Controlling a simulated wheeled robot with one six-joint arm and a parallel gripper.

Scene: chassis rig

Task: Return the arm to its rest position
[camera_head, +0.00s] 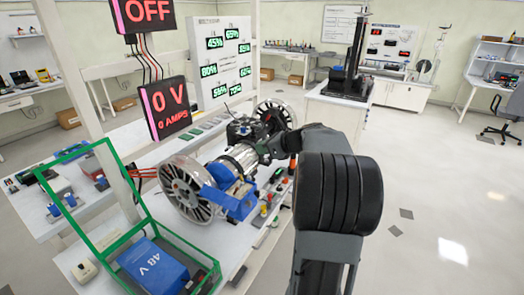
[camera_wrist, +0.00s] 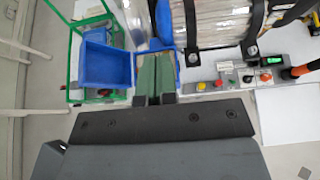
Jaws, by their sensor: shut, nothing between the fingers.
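My arm reaches from the lower right of the head view over the chassis rig, bent at a large dark joint. My gripper (camera_wrist: 157,58) shows in the wrist view as two green fingers lying close together, shut and empty. They point toward the rig, by a blue part below the motor cylinder (camera_wrist: 215,22). In the head view the arm's end is dark and close to the motor cylinder (camera_head: 232,160); the fingertips cannot be made out there. I cannot tell whether they touch anything.
Rig wheels (camera_head: 187,188) flank the motor. A blue 48 V box (camera_head: 153,265) sits inside a green frame (camera_head: 103,238). Signs read OFF (camera_head: 143,14) and 0 V (camera_head: 168,108). A button panel (camera_wrist: 238,79) lies right of the fingers. The floor (camera_head: 445,190) at right is open.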

